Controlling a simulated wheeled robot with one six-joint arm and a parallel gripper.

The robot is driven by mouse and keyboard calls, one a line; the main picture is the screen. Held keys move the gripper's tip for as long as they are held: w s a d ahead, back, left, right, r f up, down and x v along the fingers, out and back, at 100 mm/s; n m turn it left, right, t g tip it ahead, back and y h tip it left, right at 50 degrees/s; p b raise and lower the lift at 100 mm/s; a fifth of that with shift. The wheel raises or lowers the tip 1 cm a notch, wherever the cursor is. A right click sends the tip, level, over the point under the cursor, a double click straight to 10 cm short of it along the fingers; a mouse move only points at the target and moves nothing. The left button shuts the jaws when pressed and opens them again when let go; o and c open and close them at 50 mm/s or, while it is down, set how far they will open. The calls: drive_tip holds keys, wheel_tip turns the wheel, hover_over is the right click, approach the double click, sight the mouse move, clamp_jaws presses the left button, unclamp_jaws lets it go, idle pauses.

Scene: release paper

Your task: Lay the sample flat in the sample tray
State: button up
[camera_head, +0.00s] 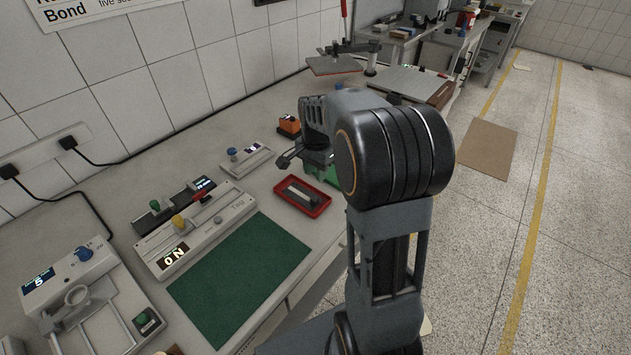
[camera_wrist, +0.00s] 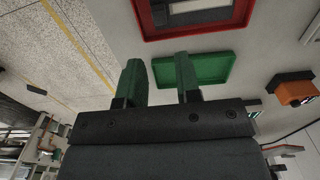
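A red tray (camera_head: 302,196) lies on the bench below and in front of my gripper. A pale flat strip (camera_head: 303,196) lies inside it and may be the sample. In the wrist view the red tray (camera_wrist: 233,25) is at the top edge, with part of a pale strip (camera_wrist: 200,5) inside. A green tray (camera_wrist: 212,70) lies beside it, and its green edge (camera_head: 330,175) shows partly behind my arm in the head view. I cannot tell by label which is the sample tray. My gripper (camera_wrist: 159,62) has its two green fingers apart, with nothing between them, above the bench.
An orange-topped block (camera_head: 289,124) stands behind my gripper. A small device with a blue knob (camera_head: 245,160), a heat sealer (camera_head: 195,232) and a green mat (camera_head: 240,278) lie left and nearer. A stand with a red lever (camera_head: 335,65) is at the back.

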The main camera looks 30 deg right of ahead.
drive_tip(key=s+a+r+n+t, duration=0.1)
drive_tip(key=s+a+r+n, duration=0.1)
drive_tip(key=s+a+n, duration=0.3)
drive_tip(key=s+a+r+n+t, duration=0.2)
drive_tip(key=s+a+n, duration=0.2)
drive_tip(key=s+n, duration=0.4)
drive_tip(key=s, duration=0.3)
drive_tip(key=shift+a+t, duration=0.3)
drive_tip(key=shift+a, duration=0.1)
drive_tip(key=shift+s, duration=0.1)
idle(0.3)
